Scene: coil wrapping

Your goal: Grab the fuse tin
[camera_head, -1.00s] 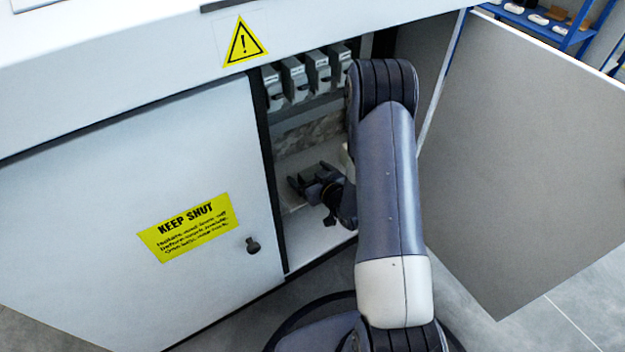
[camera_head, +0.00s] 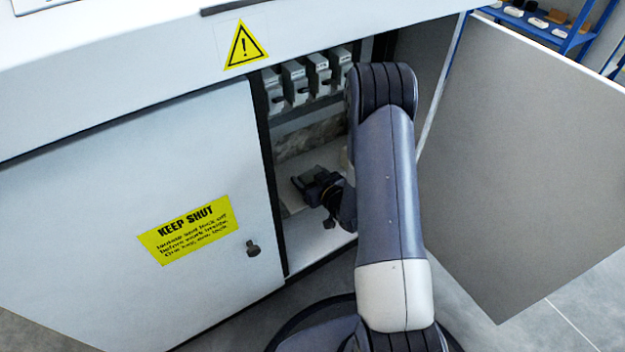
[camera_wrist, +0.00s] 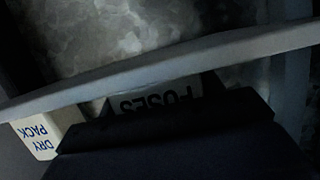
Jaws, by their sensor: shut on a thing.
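The fuse tin (camera_wrist: 160,98) shows in the wrist view as a greyish box end with the dark word FUSES upside down. It sits between the dark fingers of my gripper (camera_wrist: 165,112), which is shut on it. Most of the tin is hidden behind the gripper. In the head view my gripper (camera_head: 312,180) is inside the open cabinet, low over the pale shelf (camera_head: 294,205). The tin cannot be made out there. I cannot tell whether it still touches the shelf.
A white dry pack (camera_wrist: 38,134) lies left of the tin in the wrist view. A pale shelf edge (camera_wrist: 215,50) crosses close by. Several grey modules (camera_head: 318,72) hang above my gripper. The open door (camera_head: 520,160) stands right of my arm; the left door (camera_head: 130,210) is shut.

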